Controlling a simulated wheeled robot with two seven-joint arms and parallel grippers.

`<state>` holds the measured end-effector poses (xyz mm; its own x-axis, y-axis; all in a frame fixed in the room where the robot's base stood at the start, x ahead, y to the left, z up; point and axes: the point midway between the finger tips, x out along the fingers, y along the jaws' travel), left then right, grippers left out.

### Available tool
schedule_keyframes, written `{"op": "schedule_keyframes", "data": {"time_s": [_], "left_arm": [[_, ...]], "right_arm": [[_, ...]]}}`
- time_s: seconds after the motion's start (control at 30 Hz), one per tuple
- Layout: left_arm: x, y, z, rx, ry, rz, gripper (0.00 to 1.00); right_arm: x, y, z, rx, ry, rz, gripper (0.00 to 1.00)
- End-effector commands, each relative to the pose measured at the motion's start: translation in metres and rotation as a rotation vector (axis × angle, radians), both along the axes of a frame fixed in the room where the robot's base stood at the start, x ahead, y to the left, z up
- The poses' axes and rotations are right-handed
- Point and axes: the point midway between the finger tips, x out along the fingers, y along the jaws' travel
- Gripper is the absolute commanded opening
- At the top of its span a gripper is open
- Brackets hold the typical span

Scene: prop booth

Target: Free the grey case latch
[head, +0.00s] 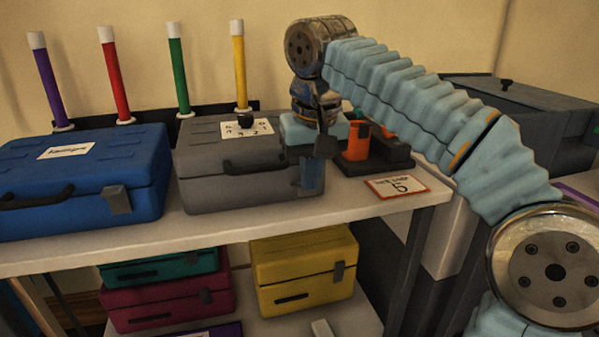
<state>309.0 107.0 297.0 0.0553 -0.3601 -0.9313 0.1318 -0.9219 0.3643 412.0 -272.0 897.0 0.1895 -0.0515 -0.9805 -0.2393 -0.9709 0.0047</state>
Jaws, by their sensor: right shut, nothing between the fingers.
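The grey case (225,183) stands closed on the shelf top, its dark handle (255,163) on the front. A white plate with numbers and a black dial knob (246,120) sits on its lid; the knob's setting is too small to read. My right gripper (312,178) is shut and empty, pointing down at the case's front right corner. It covers the place where a latch may sit, so I cannot make out the latch or whether the gripper touches it. My left gripper is not in view.
A blue case (80,185) stands at the left. A card (397,186) with a handwritten lock code, perhaps 5 or b, lies right of the grey case. An orange item (357,143) sits in a dark tray behind. Yellow (310,270), magenta and teal cases fill the lower shelf. Coloured sticks stand behind.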

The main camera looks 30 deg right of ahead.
Motion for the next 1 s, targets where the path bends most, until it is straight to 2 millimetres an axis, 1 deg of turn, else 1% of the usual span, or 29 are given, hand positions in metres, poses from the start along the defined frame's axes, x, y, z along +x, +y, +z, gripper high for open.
{"op": "schedule_keyframes", "data": {"time_s": [0.23, 0.33, 0.37, 0.4, 0.5, 0.8, 0.9, 1.0], "left_arm": [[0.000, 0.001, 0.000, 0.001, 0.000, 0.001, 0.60], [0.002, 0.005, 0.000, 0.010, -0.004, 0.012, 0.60], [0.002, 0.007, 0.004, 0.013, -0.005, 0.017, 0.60], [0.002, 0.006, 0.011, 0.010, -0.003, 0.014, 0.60], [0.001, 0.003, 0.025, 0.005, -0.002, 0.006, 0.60], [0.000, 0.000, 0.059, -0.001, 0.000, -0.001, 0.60], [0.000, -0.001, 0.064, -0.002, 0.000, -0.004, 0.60], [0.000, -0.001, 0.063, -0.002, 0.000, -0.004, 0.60]], "right_arm": [[-0.001, 0.001, 0.002, 0.003, -0.003, 0.004, 0.00], [-0.001, 0.001, 0.002, 0.003, -0.004, 0.005, 0.00], [-0.001, 0.001, 0.006, 0.003, -0.004, 0.005, 0.00], [-0.001, 0.002, 0.014, 0.003, -0.004, 0.005, 0.00], [-0.001, 0.002, 0.026, 0.004, -0.004, 0.005, 0.00], [-0.002, 0.002, 0.060, 0.004, -0.004, 0.006, 0.00], [-0.002, 0.002, 0.065, 0.004, -0.003, 0.006, 0.00], [-0.002, 0.002, 0.064, 0.004, -0.003, 0.006, 0.00]]}}
